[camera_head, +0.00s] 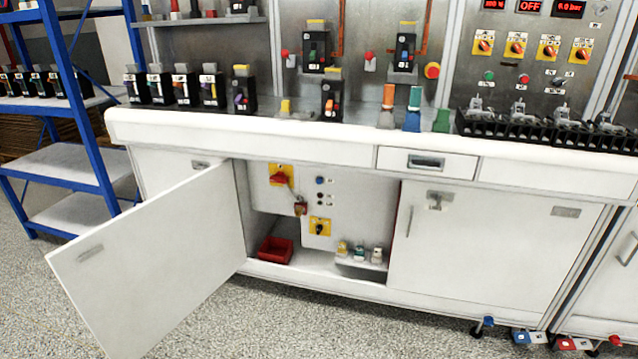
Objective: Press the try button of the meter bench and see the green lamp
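A long white bench (240,140) fills the middle of the head view, with a grey metal back panel. On the panel at the upper right is a green round button or lamp (489,76), with a red one (524,79) to its right. Inside the open cabinet, a panel carries a small blue button (320,181) with small dark round fittings below it. No label is readable enough to tell which is the try button, and I cannot pick out a lit green lamp. Neither of my grippers is in view.
A white cabinet door (150,260) stands wide open toward the front left. A red bin (276,249) sits inside the cabinet. Several black breakers (243,92) stand on the bench top. Blue shelving (75,110) is at the left.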

